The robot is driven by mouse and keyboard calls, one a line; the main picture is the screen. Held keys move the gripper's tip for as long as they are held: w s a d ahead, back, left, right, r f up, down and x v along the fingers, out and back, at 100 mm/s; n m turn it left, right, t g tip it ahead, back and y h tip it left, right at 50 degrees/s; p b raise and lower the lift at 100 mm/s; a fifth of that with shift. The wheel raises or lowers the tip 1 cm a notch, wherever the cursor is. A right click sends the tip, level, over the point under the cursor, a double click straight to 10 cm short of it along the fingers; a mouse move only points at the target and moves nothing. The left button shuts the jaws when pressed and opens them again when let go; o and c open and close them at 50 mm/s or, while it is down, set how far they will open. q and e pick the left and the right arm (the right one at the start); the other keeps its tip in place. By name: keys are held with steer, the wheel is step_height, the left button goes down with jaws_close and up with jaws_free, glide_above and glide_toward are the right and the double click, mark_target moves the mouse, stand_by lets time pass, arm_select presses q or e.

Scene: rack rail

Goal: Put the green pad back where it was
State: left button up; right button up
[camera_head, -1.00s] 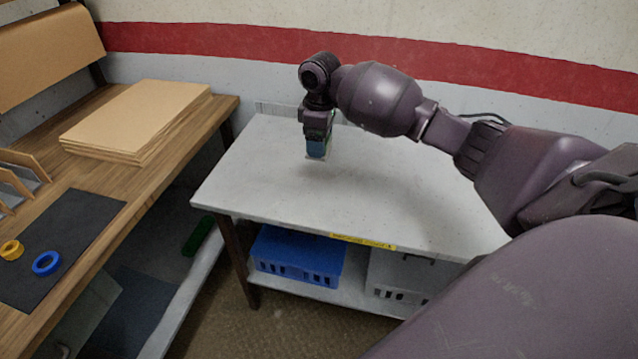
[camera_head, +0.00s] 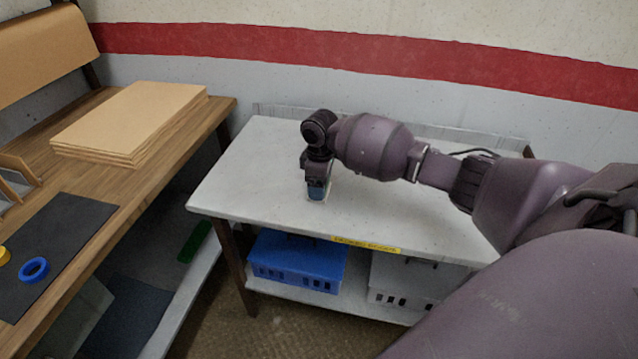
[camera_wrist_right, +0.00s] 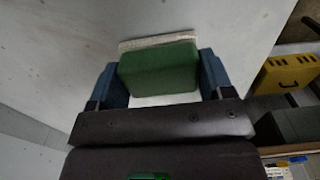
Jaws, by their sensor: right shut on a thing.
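The green pad (camera_wrist_right: 158,72) sits between the blue fingers of my right gripper (camera_wrist_right: 163,78) in the right wrist view, with a pale strip along its far edge. My right gripper is shut on it. In the head view my right gripper (camera_head: 317,192) points down over the left-middle part of the white table (camera_head: 255,165), low and close to the top. I cannot tell whether the pad touches the table. The pad is mostly hidden by the fingers in the head view. My left gripper is not in view.
The white tabletop around the gripper is clear. Under it are a blue crate (camera_head: 300,262) and a grey crate (camera_head: 400,280). A wooden bench at left holds brown boards (camera_head: 130,120), a dark mat (camera_head: 60,235) and a blue ring (camera_head: 34,270). A green object (camera_head: 194,241) lies low between them.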

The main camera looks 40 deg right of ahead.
steer(key=shift+f, duration=0.1)
steer(key=o, duration=0.4)
steer(key=shift+f, duration=0.1)
steer(key=o, duration=0.5)
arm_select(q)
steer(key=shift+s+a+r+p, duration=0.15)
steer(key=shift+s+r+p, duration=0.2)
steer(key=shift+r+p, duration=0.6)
arm_select(e)
step_height(320, 180, up, 12)
steer(key=shift+r, duration=0.2)
